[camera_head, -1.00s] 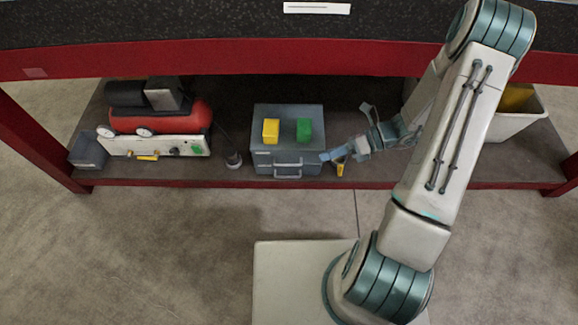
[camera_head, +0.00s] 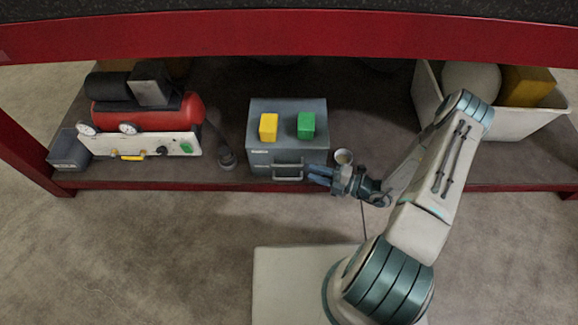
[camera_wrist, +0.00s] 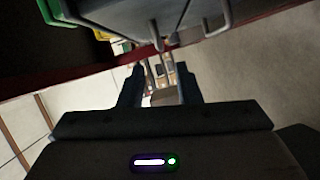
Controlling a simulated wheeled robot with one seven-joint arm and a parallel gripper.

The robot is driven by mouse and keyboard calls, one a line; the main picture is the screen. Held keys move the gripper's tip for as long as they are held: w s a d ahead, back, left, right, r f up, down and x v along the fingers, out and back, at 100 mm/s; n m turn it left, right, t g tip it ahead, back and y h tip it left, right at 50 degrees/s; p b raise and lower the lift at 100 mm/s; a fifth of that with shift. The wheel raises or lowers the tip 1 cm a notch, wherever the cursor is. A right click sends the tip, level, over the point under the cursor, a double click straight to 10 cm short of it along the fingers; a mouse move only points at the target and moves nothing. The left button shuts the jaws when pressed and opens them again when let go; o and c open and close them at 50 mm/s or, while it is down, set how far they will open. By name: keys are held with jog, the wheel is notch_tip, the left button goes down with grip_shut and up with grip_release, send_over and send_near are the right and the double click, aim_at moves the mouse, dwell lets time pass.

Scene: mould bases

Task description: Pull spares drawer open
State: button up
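The grey drawer cabinet (camera_head: 288,132) stands on the low shelf, with a metal bar handle (camera_head: 288,172) on its front. The drawer front looks flush with the cabinet. My gripper (camera_head: 318,176) is just right of the handle, its fingers pointing left towards it. In the wrist view my gripper (camera_wrist: 160,85) shows two fingers apart with nothing clearly held between them. The handle (camera_wrist: 226,22) also shows in the wrist view, beyond the fingertips and apart from them.
A yellow block (camera_head: 268,127) and a green block (camera_head: 306,125) rest on the cabinet top. A small cup (camera_head: 343,157) is close behind my gripper. A red compressor (camera_head: 148,112) is left, a white bin (camera_head: 490,125) right. The red bench beam (camera_head: 290,34) runs overhead.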

aim_at(289, 165)
jog(key=b+x, duration=0.2)
jog(key=x, duration=0.8)
jog(key=shift+c, duration=0.3)
grip_shut()
